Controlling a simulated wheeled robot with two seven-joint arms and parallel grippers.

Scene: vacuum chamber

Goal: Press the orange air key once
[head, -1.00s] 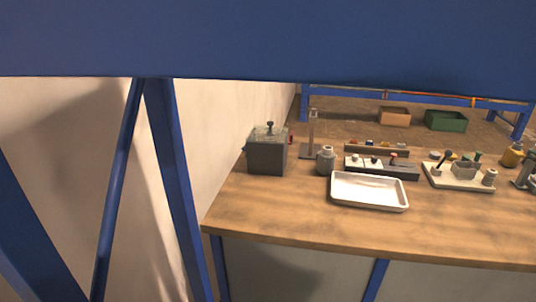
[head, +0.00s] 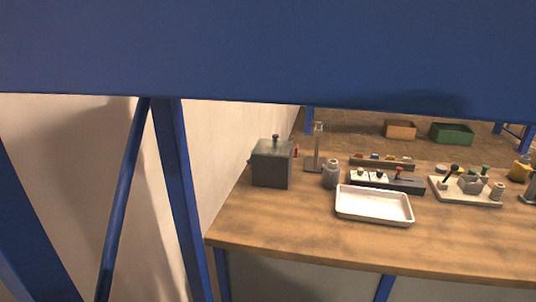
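I cannot make out an orange air key for certain at this size. A low dark block (head: 408,186) with white-topped parts (head: 366,177) and a small red knob (head: 398,172) stands on the wooden table behind the white tray. A dark grey box (head: 271,165) with a knob on its lid stands at the table's left end, with a small red thing (head: 296,150) just behind its right edge. Neither of my grippers is in view.
A blue beam (head: 268,50) crosses the top of the view, and blue posts (head: 180,190) stand at the left by a pale wall. The white tray (head: 374,218), a grey bottle (head: 331,174) and a pale board (head: 466,199) with small items are on the table (head: 290,230). Its front strip is clear.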

